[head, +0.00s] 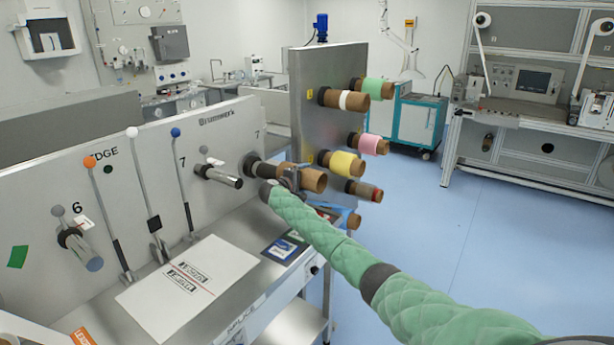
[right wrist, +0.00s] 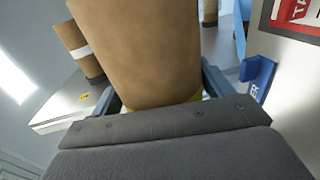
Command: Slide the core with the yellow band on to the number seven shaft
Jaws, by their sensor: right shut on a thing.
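My right gripper (head: 290,178) is shut on a brown core (head: 314,180). In the right wrist view the core (right wrist: 140,50) fills the middle, with a yellow band (right wrist: 190,99) at the jaws. The core lies roughly level, in front of a dark stub (head: 256,167) on the panel below a printed 7. I cannot tell whether it is around that stub or apart from it. A bare metal shaft (head: 218,176) sticks out to the left, near another printed 7. A second core with a yellow band (head: 342,163) sits on the upright rack. My left gripper is out of view.
The upright rack (head: 305,100) behind carries several other banded cores, including white (head: 347,100), green (head: 372,87) and pink (head: 374,145). Levers (head: 182,185) rise left of the bare shaft. A shaft (head: 80,250) below the 6 is further left. A white sheet (head: 187,285) lies on the ledge.

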